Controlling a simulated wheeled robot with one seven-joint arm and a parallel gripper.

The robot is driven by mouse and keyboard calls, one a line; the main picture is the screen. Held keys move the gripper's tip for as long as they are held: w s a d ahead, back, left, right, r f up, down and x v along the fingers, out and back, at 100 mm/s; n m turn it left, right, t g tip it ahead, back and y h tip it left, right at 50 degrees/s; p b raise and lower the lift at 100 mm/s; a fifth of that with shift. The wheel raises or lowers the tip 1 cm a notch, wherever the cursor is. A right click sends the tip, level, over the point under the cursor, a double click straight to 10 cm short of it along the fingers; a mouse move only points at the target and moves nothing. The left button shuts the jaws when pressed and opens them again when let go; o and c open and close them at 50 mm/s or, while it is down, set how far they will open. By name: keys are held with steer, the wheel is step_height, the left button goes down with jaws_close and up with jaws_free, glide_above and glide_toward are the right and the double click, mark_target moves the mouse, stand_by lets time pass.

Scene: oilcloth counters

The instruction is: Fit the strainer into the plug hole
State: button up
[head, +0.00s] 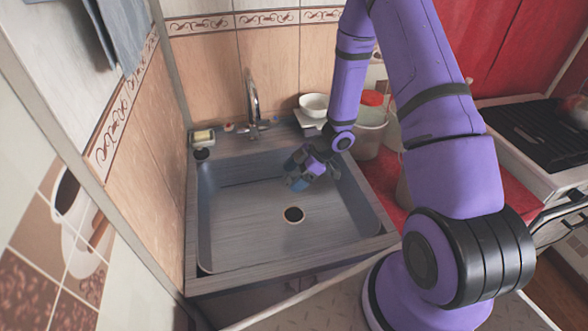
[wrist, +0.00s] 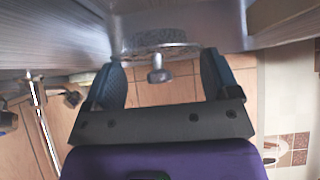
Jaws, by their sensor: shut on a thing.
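My gripper (head: 299,180) hangs low inside the sink basin, behind and level with the right side of the plug hole (head: 293,214), which is a dark round opening with a pale rim in the basin floor. In the wrist view my gripper (wrist: 164,62) has its two blue fingers on either side of the metal strainer (wrist: 160,50) and is shut on it. The strainer's patterned rim and small knob show between the fingers, with the knob towards my palm. In the head view the strainer is hidden, and its exact tilt cannot be told.
The sink (head: 250,242) has walls all round, and its floor is otherwise clear. A tap (head: 252,105) stands at the back. A sponge (head: 203,136) sits at the back left corner. A white bowl (head: 314,104) and a red-lidded container (head: 371,125) stand behind and right.

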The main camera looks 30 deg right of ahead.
steer(key=shift+f, duration=7.5)
steer(key=shift+s+f, duration=0.1)
steer(key=shift+f, duration=0.8)
steer(key=o, duration=0.8)
steer(key=shift+o, duration=0.2)
steer(key=shift+s+f, duration=0.1)
steer(key=shift+s, duration=0.05)
steer(key=shift+w+r, duration=0.2)
steer(key=shift+r, duration=3.95)
